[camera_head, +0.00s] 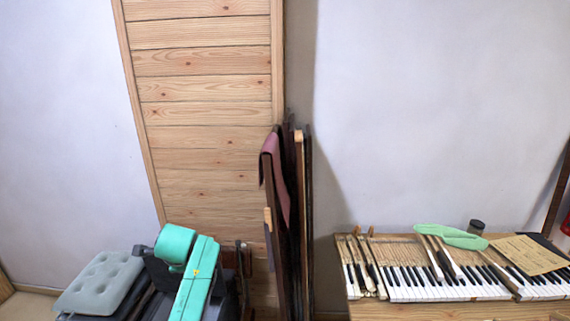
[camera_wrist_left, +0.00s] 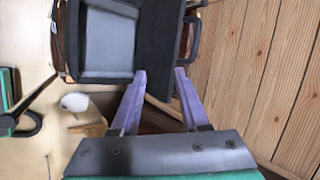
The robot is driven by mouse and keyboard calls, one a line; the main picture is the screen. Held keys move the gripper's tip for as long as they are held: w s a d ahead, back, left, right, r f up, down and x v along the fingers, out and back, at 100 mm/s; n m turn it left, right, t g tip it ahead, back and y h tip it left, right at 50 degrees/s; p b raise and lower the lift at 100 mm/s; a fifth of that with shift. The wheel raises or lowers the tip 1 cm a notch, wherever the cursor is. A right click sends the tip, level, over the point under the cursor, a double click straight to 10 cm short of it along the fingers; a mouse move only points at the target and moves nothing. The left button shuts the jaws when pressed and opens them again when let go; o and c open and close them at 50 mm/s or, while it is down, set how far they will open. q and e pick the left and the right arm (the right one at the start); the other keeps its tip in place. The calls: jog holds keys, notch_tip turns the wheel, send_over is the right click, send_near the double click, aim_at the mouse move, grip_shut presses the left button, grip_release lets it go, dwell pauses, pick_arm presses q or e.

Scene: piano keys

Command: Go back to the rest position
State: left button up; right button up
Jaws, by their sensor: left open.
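My left gripper (camera_wrist_left: 159,72) shows in the left wrist view with two purple fingers apart and nothing between them. Its tips point toward a dark case or frame with a grey panel (camera_wrist_left: 107,45); I cannot tell whether they touch it. In the head view, teal parts of my left arm stand at the lower left, and the gripper fingers cannot be made out there. My right gripper is in neither view. A piano keyboard (camera_head: 412,292) lies on a wooden bench at the right, with several keys lifted or lying loose across it.
Tall dark boards (camera_head: 303,220) lean beside a wood-plank panel (camera_head: 200,120). A grey tufted cushion (camera_head: 98,284) is at the lower left, close to my arm.

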pick_arm(q)
jog(key=s+d+f+n+g+h, duration=0.1)
jog(key=s+d+f+n+h, duration=0.2)
jog(key=s, duration=0.7)
jog(key=s+d+f+n+g, duration=0.1)
jog(key=s+d+f+n, duration=0.2)
jog(key=s+f+n, duration=0.45)
jog(key=s+d+f+n+g+h, duration=0.1)
jog(key=s+d+f+n+h, duration=0.15)
jog(key=s, duration=0.95)
notch_tip(320, 180, down, 25)
jog(key=s+m+g+b, duration=0.1)
jog(key=b, duration=0.3)
jog(key=s+a+f+g+y+b, duration=0.1)
jog(key=s+f+b, duration=0.3)
jog(key=s+f, duration=1.3)
notch_tip(320, 180, down, 3)
jog(key=shift+s+a+f+m+b, duration=0.2)
jog(key=shift+s+a+m+b, duration=0.1)
jog(key=shift+a, duration=0.4)
